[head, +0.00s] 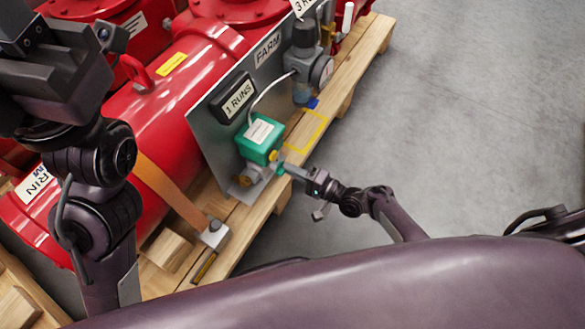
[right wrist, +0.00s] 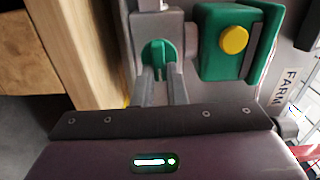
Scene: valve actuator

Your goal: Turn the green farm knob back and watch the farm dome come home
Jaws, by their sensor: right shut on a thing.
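The green farm knob (right wrist: 158,52) shows in the right wrist view on a grey valve body, beside a green box (right wrist: 212,55). A round yellow dome (right wrist: 234,40) sits on that box's face. In the head view the green box (head: 259,140) is mounted at the low end of the grey FARM panel, and the knob (head: 280,168) is at its lower right. My right gripper (right wrist: 160,75) is shut on the knob, one finger on each side; the fingertips partly hide it. My left gripper (head: 40,50) is at the upper left, away from the panel; its jaw opening is unclear.
The grey panel (head: 205,125) carries a "1 RUNS" sign (head: 238,98) and a gauge (head: 321,71). Red tanks (head: 150,100) stand behind it on a wooden pallet (head: 345,68). An orange strap (head: 170,190) crosses a tank. The grey floor (head: 450,110) at right is clear.

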